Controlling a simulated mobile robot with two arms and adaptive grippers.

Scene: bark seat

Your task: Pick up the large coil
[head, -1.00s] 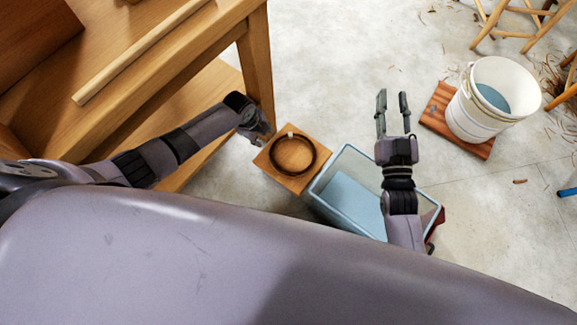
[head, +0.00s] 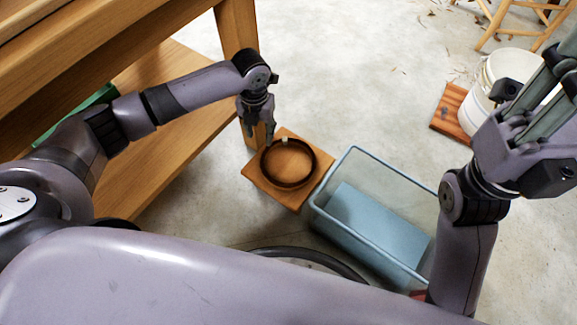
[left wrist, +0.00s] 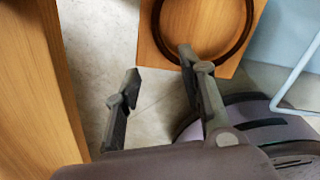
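The large coil (head: 288,186) is a dark brown ring with a small pale tie at its far side. It lies flat on a square wooden block (head: 297,204) near the table leg. In the left wrist view the coil (left wrist: 247,35) shows at the top, partly cut off. My left gripper (head: 257,134) points down just beside the coil's far left edge. Its fingers (left wrist: 160,65) are apart with nothing between them; one fingertip overlaps the block's edge in the wrist view. My right gripper (head: 566,62) is raised at the far right, its fingers apart and empty.
A clear blue bin (head: 350,152) stands right of the block. The wooden table's leg (head: 238,60) and lower shelf (head: 190,130) are close to my left arm. Bare floor lies beyond the block.

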